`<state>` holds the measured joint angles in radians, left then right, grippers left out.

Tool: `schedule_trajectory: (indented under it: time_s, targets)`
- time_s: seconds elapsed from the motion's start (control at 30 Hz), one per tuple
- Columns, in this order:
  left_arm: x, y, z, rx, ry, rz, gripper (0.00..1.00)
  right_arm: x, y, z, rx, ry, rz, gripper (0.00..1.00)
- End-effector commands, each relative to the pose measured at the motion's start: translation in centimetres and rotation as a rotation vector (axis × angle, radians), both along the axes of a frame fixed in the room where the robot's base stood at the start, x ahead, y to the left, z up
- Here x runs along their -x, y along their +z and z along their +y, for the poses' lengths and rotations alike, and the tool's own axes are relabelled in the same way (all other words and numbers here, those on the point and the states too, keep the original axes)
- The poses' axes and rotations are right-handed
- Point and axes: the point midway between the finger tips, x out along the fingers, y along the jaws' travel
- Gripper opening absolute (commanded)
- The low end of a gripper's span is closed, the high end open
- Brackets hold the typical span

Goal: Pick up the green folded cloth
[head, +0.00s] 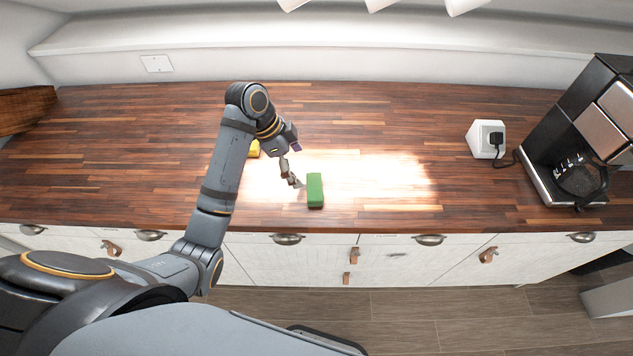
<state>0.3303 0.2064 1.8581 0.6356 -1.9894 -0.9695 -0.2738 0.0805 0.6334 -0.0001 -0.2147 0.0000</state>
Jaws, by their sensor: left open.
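The green folded cloth (315,190) lies on the wooden countertop near its front edge, in a bright patch of light. It looks like a small upright-edged green block. My left gripper (294,182) reaches down from the left arm and is just left of the cloth, its fingertips close to the cloth's left side. It is open and holds nothing that I can see. Whether a finger touches the cloth cannot be told. My right gripper is not in view.
A yellow object (254,149) is partly hidden behind my left wrist. A coffee maker (580,140) and a white socket block (487,139) with a plug stand at the right. A wooden board (24,108) is at the far left. The counter right of the cloth is clear.

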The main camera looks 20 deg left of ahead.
Motion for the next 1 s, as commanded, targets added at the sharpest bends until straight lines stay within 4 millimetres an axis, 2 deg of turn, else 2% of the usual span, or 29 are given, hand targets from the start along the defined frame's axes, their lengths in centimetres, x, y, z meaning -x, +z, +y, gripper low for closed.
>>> schedule_trajectory:
  time_s: [0.03, 0.1, 0.2, 0.27, 0.43, 0.53, 0.63, 0.7, 0.87, 0.97, 1.0]
  targets:
    - [0.0, -1.0, -0.5, 0.004, -0.001, 0.004, 1.0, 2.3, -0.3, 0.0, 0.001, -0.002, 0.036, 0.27]
    - [-0.2, -2.0, -1.0, 0.004, 0.0, 0.006, 1.0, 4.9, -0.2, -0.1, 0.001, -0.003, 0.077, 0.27]
    - [-0.4, -3.2, -1.4, 0.002, 0.001, 0.003, 1.0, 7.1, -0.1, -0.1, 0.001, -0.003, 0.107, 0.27]
    - [-0.5, -3.6, -1.5, 0.0, 0.001, 0.0, 1.0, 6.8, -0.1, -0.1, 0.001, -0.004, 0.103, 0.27]
    - [-0.5, -4.1, -1.7, 0.001, 0.002, 0.003, 1.0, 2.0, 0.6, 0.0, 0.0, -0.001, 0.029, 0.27]
    - [-0.5, -5.4, -2.5, 0.002, 0.002, 0.006, 1.0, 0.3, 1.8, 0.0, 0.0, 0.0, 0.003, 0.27]
    - [-0.8, -7.2, -3.1, 0.0, 0.003, 0.004, 1.0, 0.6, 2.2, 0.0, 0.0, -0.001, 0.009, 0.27]
    - [-0.9, -8.0, -3.4, 0.001, 0.002, 0.003, 1.0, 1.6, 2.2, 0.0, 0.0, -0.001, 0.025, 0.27]
    - [-1.0, -8.6, -3.5, -0.002, 0.002, 0.001, 1.0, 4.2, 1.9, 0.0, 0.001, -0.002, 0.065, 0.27]
    - [-1.0, -8.6, -3.5, -0.002, 0.003, 0.0, 1.0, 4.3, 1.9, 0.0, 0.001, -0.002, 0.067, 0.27]
    - [-1.0, -8.6, -3.5, -0.002, 0.003, 0.0, 0.96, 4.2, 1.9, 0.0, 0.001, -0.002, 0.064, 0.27]
